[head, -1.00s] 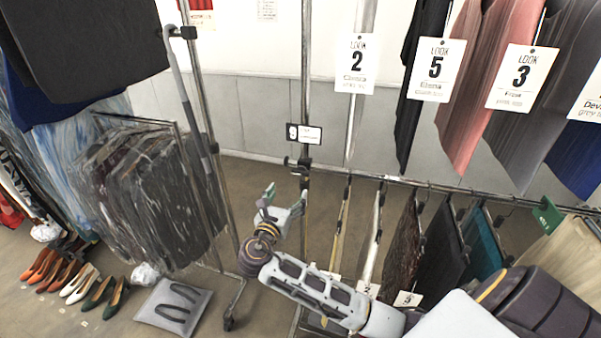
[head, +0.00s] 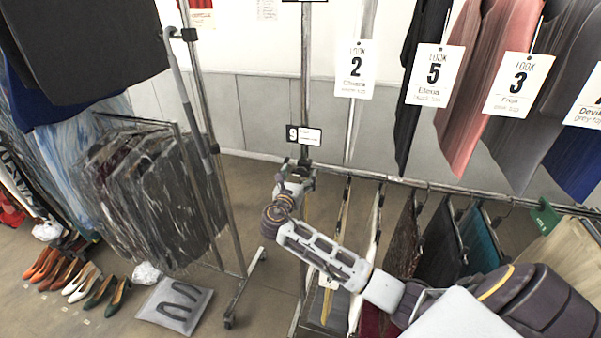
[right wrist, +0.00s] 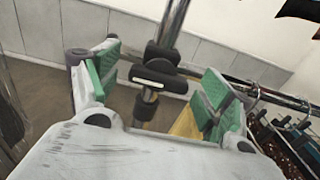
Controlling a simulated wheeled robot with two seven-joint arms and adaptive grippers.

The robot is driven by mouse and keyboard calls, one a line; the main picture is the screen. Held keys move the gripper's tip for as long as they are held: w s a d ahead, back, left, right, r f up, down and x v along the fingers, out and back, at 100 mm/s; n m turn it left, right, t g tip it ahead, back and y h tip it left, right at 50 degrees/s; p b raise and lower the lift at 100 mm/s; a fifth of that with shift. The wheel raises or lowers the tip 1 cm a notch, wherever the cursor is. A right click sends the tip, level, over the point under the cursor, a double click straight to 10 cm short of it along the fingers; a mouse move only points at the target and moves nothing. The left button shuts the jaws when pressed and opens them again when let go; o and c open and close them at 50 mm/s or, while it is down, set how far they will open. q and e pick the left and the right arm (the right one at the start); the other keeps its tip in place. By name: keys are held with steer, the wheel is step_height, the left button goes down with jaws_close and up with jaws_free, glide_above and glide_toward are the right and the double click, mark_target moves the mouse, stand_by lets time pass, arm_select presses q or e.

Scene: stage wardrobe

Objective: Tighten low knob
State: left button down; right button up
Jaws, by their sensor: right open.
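The low knob (right wrist: 160,76) shows in the right wrist view as a dark knob with a pale bar across its face, on a chrome upright (right wrist: 176,20). My right gripper (right wrist: 158,88) is open, with a green-padded finger on each side of the knob and a gap on both sides. In the head view my right gripper (head: 292,180) is at the upright, at the height of the lower rail, and hides most of the knob. Whether the fingers touch the knob's clamp cannot be told. My left gripper is not in view.
A lower rail (head: 420,183) with hanging garments runs right from the upright. Another rack post (head: 205,130) stands to the left. Shoes (head: 75,285) and a grey cushion (head: 175,304) lie on the floor.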

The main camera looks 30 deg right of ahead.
steer(key=shift+x, duration=0.8)
steer(key=c, duration=1)
steer(key=shift+c, duration=0.2)
